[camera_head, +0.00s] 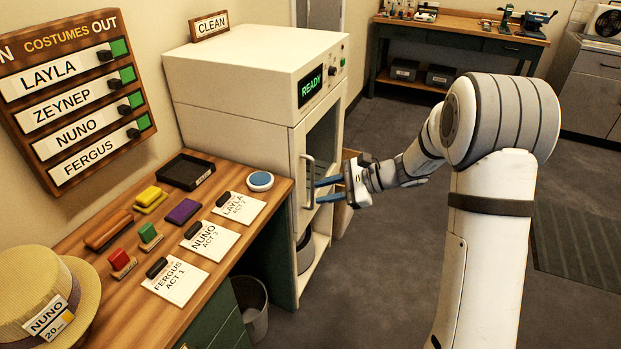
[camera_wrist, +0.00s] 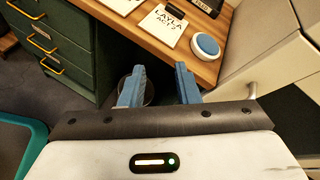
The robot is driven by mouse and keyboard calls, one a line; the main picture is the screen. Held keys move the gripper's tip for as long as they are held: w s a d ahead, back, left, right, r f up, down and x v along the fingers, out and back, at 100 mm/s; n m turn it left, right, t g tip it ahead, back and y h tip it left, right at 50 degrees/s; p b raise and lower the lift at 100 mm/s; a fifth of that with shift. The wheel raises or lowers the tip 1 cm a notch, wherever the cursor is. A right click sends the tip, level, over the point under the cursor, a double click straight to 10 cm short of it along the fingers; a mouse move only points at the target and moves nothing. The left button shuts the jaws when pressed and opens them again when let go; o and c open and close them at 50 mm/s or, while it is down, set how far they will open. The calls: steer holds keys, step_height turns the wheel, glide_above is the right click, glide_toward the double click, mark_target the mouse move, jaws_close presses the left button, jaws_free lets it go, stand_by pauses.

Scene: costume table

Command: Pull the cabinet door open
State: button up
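The white cabinet (camera_head: 245,85) stands at the end of the wooden counter, with a green READY display on its upper front. Its door (camera_head: 325,130) has a dark window and a pale upright bar handle (camera_head: 308,178) near the left edge. I cannot tell whether the door is fully closed. My gripper (camera_head: 317,191) has blue fingers, open and empty, pointing left close to the handle in the head view. In the wrist view my gripper (camera_wrist: 160,68) has its fingers apart, and what looks like the handle (camera_wrist: 252,90) is right of both, not between them.
The wooden counter (camera_head: 130,232) holds name cards, coloured blocks, a black tray (camera_head: 186,171) and a round blue-topped item (camera_head: 260,181). A waste bin (camera_head: 251,308) stands below it. A straw hat (camera_head: 40,295) is at the front left. Grey floor (camera_head: 400,260) is open right of the cabinet.

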steer(key=w+d+f+m+t+y, duration=0.25)
steer(key=w+f+m+t, duration=0.55)
steer(key=w+f+m, duration=0.5)
steer(key=w+a, duration=0.2)
steer(key=w+a+n, duration=0.1)
steer(key=w+a, duration=0.1)
steer(key=a, duration=0.1)
steer(key=w+a+f+n+p, duration=0.1)
steer(key=w+a, duration=0.1)
steer(key=w, duration=0.1)
steer(key=shift+a, duration=0.2)
jaws_close()
steer(key=shift+r, duration=0.1)
